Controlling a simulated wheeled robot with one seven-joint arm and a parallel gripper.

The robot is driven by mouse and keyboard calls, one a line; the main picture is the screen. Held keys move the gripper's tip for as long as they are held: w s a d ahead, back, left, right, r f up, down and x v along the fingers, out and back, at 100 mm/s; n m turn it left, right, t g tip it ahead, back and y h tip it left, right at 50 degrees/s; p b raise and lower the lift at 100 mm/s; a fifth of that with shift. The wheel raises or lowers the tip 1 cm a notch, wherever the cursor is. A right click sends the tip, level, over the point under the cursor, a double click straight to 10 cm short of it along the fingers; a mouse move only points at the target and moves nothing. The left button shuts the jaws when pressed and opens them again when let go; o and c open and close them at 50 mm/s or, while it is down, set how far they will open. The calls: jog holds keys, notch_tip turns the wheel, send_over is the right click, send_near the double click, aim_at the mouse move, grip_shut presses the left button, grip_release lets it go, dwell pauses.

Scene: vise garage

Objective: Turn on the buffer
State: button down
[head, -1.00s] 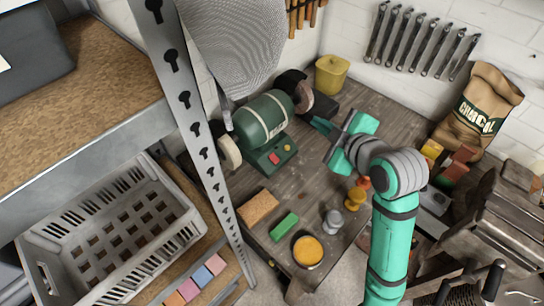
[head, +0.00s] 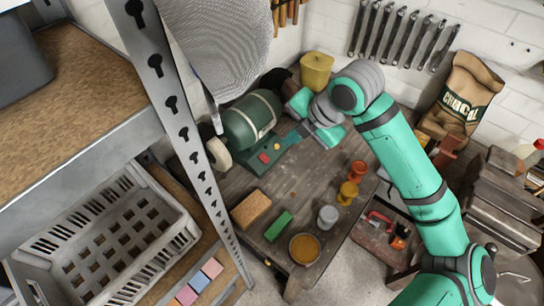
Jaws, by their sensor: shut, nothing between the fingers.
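The buffer (head: 248,122) is a green bench machine at the back left of the workbench, with a pale wheel (head: 217,152) on its near end. A dark wheel is partly hidden at its far end behind my arm. Its green base has a red button (head: 263,158) and a smaller yellow-orange button (head: 277,146). I cannot tell whether the fingertips touch the base.
On the workbench (head: 300,185) stand a brown block (head: 251,208), a green block (head: 278,226), a grey jar (head: 327,217), an orange-filled bowl (head: 304,249) and a yellow bin (head: 316,71). A perforated metal post (head: 192,150) and a grey crate (head: 100,235) are at the left.

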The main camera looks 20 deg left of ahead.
jog(key=shift+s+f, duration=0.2)
jog(key=shift+s, duration=0.1)
send_near(268, 161)
jog(key=x, duration=0.5)
jog(key=shift+a, duration=0.15)
jog(key=shift+w+a+f, duration=0.25)
jog(key=shift+f, duration=0.25)
jog(key=shift+d+f, duration=0.1)
jog(key=shift+f, duration=0.05)
jog(key=shift+s, duration=0.1)
